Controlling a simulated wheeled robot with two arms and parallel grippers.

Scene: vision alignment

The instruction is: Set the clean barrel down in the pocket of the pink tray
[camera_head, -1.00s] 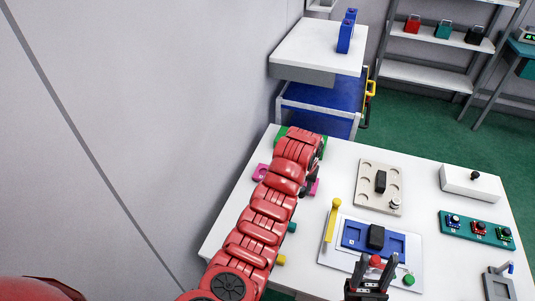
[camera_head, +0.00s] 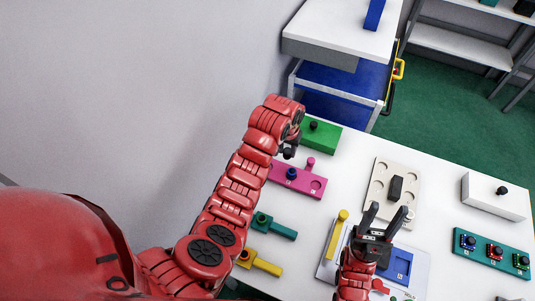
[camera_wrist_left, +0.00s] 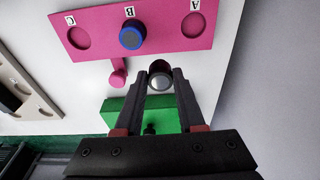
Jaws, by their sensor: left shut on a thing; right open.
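My left gripper (camera_wrist_left: 160,85) is shut on a dark barrel (camera_wrist_left: 160,69) with a grey end, seen end-on in the left wrist view. The pink tray (camera_wrist_left: 98,38) has pockets lettered A, B and C. A blue-and-dark round piece (camera_wrist_left: 131,35) sits in pocket B; pockets A and C look empty. The held barrel is apart from B's piece in the picture; its height above the table is unclear. In the head view the left gripper (camera_head: 289,151) is beside the pink tray (camera_head: 303,182), and my arm hides the tray's left end. My right gripper (camera_head: 384,215) is open and empty.
A green block (camera_head: 322,136) with a black knob stands behind the tray. Teal (camera_head: 282,232) and yellow (camera_head: 267,267) handled pieces lie nearer. A beige plate (camera_head: 380,198) and a blue fixture (camera_head: 398,263) are to the right. A wall is at the left.

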